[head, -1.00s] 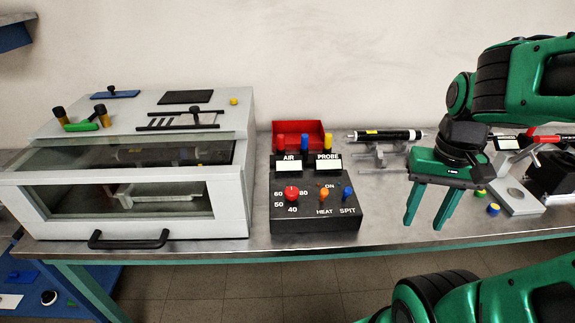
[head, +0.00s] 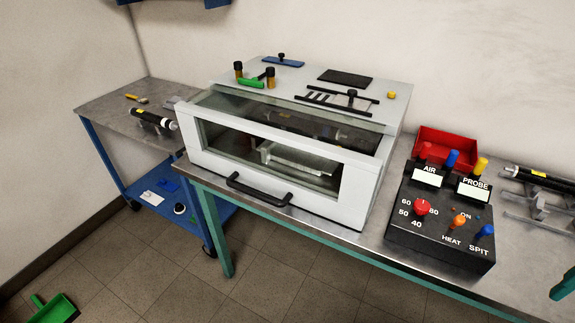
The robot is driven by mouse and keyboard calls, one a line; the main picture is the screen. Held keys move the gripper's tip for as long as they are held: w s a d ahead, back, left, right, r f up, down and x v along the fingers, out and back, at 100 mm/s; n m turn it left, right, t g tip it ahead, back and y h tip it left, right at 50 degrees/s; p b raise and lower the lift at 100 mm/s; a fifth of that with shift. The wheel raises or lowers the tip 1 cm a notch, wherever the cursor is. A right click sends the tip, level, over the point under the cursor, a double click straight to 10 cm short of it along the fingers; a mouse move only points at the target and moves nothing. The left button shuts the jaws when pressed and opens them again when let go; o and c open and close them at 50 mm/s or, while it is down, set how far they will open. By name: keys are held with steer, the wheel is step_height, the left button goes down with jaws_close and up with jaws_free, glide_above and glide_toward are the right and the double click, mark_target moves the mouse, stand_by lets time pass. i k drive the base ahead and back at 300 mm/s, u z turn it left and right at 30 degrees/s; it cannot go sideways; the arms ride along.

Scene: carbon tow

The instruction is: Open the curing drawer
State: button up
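The curing drawer is the front of a white oven box (head: 385,112) with a glass window, and a black bar handle (head: 258,192) sits low on that front. I see no clear gap around the front, so it looks shut. A pale tray (head: 300,160) shows through the glass. Only a small green tip, which seems to be my gripper (head: 563,288), shows at the right edge, far to the right of the handle and apart from it. The rest of my gripper is out of view.
A black control box (head: 440,240) with knobs and a red bin (head: 446,148) stand right of the oven. A blue cart (head: 110,170) stands to the left. A green dustpan (head: 52,310) lies on the floor. The floor before the handle is clear.

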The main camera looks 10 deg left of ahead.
mark_target(345, 198)
steer(key=u, duration=0.95)
steer(key=k, duration=0.75)
steer(key=z, duration=0.25)
steer(key=i, duration=1)
steer(key=u, duration=0.05)
